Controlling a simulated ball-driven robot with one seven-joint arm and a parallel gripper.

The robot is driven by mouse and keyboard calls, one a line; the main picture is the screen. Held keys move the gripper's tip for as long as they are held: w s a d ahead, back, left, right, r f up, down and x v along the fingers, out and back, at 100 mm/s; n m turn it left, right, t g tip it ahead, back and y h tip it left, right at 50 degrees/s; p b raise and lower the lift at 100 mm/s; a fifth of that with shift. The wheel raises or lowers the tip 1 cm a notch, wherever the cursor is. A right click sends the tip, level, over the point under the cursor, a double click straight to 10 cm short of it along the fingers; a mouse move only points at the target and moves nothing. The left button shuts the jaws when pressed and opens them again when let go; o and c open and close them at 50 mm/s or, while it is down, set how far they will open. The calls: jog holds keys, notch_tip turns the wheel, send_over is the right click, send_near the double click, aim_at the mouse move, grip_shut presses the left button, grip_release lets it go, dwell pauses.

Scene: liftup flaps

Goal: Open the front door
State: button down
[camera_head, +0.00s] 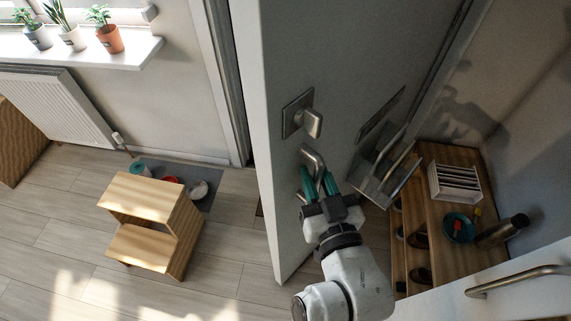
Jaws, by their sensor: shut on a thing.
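The front door (268,130) stands ajar, with its white edge turned toward me and a dark gap to its left beside the frame. Its grey inner face carries a square lock plate with a knob (312,123) and, below it, a metal lever handle (313,158). My gripper (318,181) is shut on the lever handle, with its green fingertips at the handle. The fingers partly hide the handle's lower part.
A wooden step stool (150,205) stands left of the door, near a grey mat (212,183) with bowls. A wooden shoe rack (440,265) holds a bottle (503,231) and a crate at right. A white panel with a bar handle (520,279) is at lower right. Floor between stool and door is clear.

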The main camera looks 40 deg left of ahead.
jog(key=d+b, duration=0.4)
jog(key=d, duration=0.6)
jog(key=shift+w+a+f, duration=0.1)
jog(key=c, duration=1.1)
grip_release()
jog(key=shift+a, duration=0.1)
jog(key=p+v, duration=0.1)
jog(key=v, duration=1)
